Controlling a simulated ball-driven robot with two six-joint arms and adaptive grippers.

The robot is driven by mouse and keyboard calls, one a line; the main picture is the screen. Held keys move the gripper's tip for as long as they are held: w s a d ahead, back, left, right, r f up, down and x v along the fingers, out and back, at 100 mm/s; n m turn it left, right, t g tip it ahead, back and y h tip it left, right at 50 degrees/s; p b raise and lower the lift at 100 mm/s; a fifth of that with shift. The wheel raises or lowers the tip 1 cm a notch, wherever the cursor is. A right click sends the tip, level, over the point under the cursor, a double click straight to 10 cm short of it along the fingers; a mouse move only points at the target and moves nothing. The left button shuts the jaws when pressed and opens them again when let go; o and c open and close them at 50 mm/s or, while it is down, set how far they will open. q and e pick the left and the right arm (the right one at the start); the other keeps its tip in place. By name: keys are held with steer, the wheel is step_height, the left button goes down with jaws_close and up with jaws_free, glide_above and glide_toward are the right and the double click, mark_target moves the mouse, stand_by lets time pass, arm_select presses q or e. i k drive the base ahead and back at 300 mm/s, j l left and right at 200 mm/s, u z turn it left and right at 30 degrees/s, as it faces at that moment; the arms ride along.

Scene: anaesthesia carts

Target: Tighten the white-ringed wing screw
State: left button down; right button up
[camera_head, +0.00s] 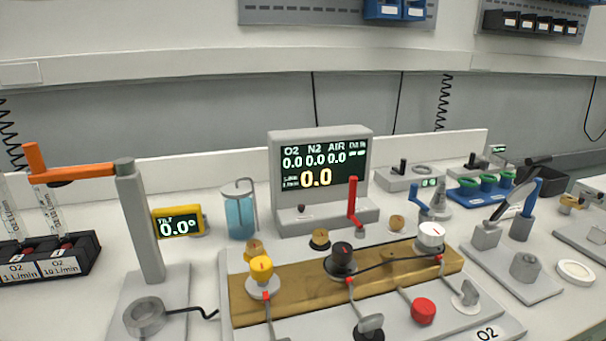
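Two grey wing screws show on the panel in front of the brass block (400,265). The right one (469,292) has a pale base that looks like a white ring, and it stands below the white-topped knob (431,233). The other wing screw (370,326) has a dark base and is near the bottom edge of the view. I cannot tell from this view how tight either screw is. Neither of my grippers is in view.
A red knob (423,310) sits between the two screws. Yellow (262,270) and black (341,258) knobs stand on the block. A display reading 0.0 (320,165) is behind. A grey plate with a blue lever (528,195) stands at the right.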

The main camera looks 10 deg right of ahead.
mark_target(472, 295)
steer(key=k+l+z, duration=0.1)
steer(key=l+z, duration=0.15)
steer(key=z, duration=0.2)
steer(key=l+z, duration=0.25)
steer(key=z, duration=0.15)
steer(key=k+u, duration=0.2)
